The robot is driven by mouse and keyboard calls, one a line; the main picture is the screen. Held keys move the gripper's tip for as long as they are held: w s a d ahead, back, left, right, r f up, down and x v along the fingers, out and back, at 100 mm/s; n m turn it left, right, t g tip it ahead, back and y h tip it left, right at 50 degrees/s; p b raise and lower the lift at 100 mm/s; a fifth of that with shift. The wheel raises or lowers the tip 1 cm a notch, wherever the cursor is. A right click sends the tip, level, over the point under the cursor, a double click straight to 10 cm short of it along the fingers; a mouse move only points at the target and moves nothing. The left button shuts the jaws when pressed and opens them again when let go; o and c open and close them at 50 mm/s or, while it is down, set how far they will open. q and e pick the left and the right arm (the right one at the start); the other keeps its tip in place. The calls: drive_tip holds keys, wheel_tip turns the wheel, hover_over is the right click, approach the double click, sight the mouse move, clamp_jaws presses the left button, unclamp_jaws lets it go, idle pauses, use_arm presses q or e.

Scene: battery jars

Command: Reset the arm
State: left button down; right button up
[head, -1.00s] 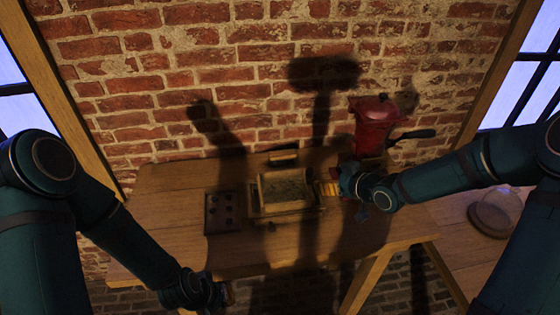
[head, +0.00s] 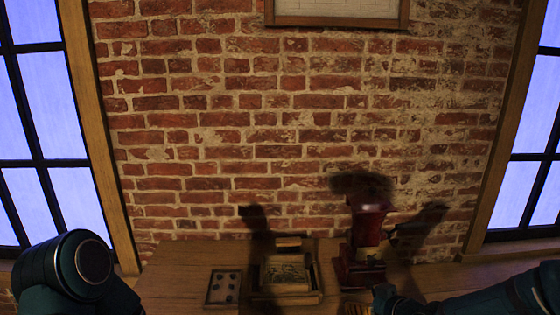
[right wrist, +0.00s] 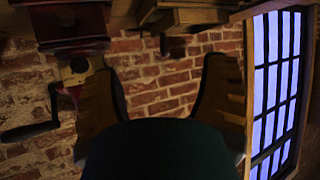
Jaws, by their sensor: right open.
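My right gripper (head: 384,296) is low at the right in the head view, by the front of the red grinder-like device. The right wrist view shows its two fingers (right wrist: 162,72) spread wide, with only brick wall showing between them. My left arm (head: 75,275) shows at the lower left of the head view, but its gripper is out of the frame.
On the wooden table (head: 180,265) stand a dark tray with several round spots (head: 223,288), a wooden box (head: 287,275) and the red device (head: 368,235), whose crank (right wrist: 32,130) shows in the right wrist view. A brick wall (head: 240,110) rises behind, with windows on both sides.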

drive_tip(key=s+a+f+m+g+b, duration=0.2)
drive_tip(key=s+a+f, duration=0.2)
drive_tip(key=f, duration=0.5)
drive_tip(key=s+a+f+m+g+b, duration=0.25)
drive_tip(key=s+a+f, duration=0.25)
drive_tip(key=f, duration=0.4)
drive_tip(key=s+a+f+m+g+h+b, duration=0.1)
drive_tip(key=s+f+m+g+h, duration=0.1)
drive_tip(key=s+f, duration=0.7)
drive_tip(key=s+m+g, duration=0.1)
drive_tip(key=s+g, duration=0.1)
drive_tip(key=s, duration=0.1)
drive_tip(key=shift+a+b, duration=0.4)
